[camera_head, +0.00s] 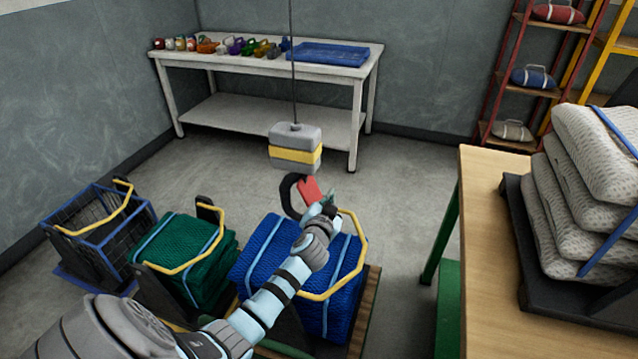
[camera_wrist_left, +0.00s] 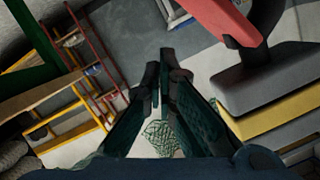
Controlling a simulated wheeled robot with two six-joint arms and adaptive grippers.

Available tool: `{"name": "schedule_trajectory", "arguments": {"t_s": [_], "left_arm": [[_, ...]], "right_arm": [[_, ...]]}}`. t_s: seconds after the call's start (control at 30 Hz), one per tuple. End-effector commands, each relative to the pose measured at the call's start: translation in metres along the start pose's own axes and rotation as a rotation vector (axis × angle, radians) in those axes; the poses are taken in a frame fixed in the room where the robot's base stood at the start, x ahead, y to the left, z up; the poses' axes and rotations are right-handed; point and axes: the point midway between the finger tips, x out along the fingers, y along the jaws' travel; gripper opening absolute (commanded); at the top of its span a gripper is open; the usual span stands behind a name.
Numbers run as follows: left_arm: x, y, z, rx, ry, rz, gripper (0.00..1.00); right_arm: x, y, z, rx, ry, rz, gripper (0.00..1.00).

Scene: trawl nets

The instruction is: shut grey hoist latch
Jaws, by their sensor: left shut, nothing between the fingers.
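The grey hoist block (camera_head: 296,137) with a yellow band hangs on a cable in the head view. Under it are a dark hook (camera_head: 286,192) and a red latch (camera_head: 308,188); no grey latch shows. My left gripper (camera_head: 331,208) is at the lower right of the latch, shut and empty. In the left wrist view, the gripper (camera_wrist_left: 160,75) is in the middle, with the red latch (camera_wrist_left: 212,20) and the grey block (camera_wrist_left: 262,76) to its right, apart from the fingertips. Whether the latch closes the hook's mouth is unclear. My right gripper is not in view.
Below my left arm stands a blue net bale (camera_head: 345,262) with a yellow handle. A green bale (camera_head: 180,245) and an empty-looking blue-framed crate (camera_head: 78,228) are to its left. A wooden table (camera_head: 490,215) with stacked pale bales is at right. Open floor lies behind the hoist.

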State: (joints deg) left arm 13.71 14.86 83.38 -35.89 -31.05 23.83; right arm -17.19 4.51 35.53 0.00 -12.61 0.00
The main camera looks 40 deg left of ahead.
Motion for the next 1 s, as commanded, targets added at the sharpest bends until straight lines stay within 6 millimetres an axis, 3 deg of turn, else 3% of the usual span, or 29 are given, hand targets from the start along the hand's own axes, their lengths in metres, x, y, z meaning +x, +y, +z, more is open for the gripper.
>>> {"name": "schedule_trajectory", "arguments": {"t_s": [0.03, 0.5, 1.0], "left_arm": [[0.002, 0.004, 0.008, 0.038, 0.000, -0.009, 0.00], [0.012, 0.011, 0.047, 0.463, 0.000, -0.116, 0.00], [0.017, 0.004, 0.068, 0.735, 0.001, -0.184, 0.00]], "right_arm": [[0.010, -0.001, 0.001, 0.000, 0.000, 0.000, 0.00], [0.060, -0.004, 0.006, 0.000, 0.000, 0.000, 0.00], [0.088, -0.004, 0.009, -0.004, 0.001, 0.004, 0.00]]}}
